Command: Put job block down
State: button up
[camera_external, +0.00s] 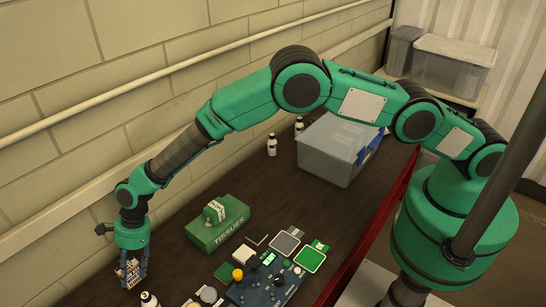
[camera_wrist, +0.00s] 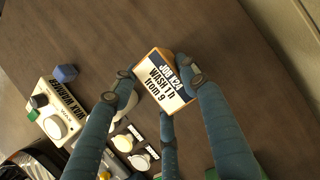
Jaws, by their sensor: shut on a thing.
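The job block (camera_wrist: 167,82) is a wooden-edged block with a white and dark blue label reading "JOB K24 WASH 1h from 9". In the wrist view, the three fingers of my gripper (camera_wrist: 157,88) are around it, shut on it, with the label facing the camera. In the external view, my gripper (camera_external: 133,274) points down at the left end of the dark brown table (camera_external: 205,177), near the wall. The block (camera_external: 127,268) shows partly between the fingers there. I cannot tell whether its underside touches the table.
Small cards and a blue board (camera_external: 265,287) crowd the front. The wrist view shows a wax warmer box (camera_wrist: 58,122) and blue cube (camera_wrist: 66,73).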

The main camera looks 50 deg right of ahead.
aim_at(134, 277)
jog(key=shift+f+p, duration=0.4)
jog(key=shift+f, duration=1.3)
jog(key=shift+f, duration=0.2)
jog(key=o, duration=1.2)
jog(key=shift+r, duration=0.1)
jog(key=b+v, duration=0.1)
jog(key=v, duration=1.1)
jog(key=shift+r, duration=0.1)
jog(key=shift+d, duration=0.1)
